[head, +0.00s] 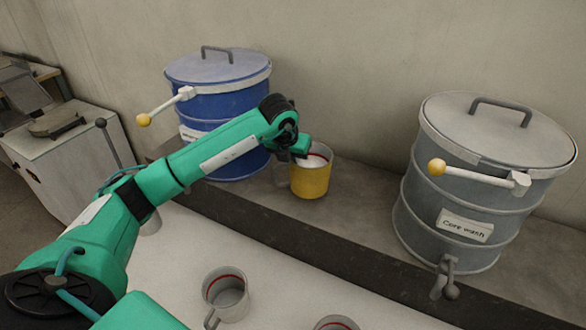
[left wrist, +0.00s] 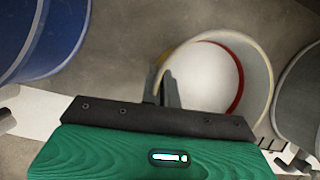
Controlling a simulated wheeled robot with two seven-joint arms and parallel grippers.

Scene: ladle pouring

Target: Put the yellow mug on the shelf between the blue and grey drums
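The yellow mug (head: 311,180) is upright at the shelf (head: 349,207), between the blue drum (head: 231,108) and the grey drum (head: 458,222). I cannot tell whether its base touches the shelf. It has a pale inside with a red line, which also shows in the left wrist view (left wrist: 262,97). My left gripper (head: 300,157) is at the mug's rim. In the left wrist view its fingers (left wrist: 166,90) are close together across the mug's wall, one inside and one outside. The fingers partly hide the rim. My right gripper is in neither view.
A grey mug (head: 228,298) stands on the white worktop below the shelf, and another mug's rim (head: 336,323) shows at the bottom edge. Both drums have yellow-knobbed levers; the grey one's lever (head: 470,176) sticks out towards the mug side. A white cabinet (head: 65,150) stands at left.

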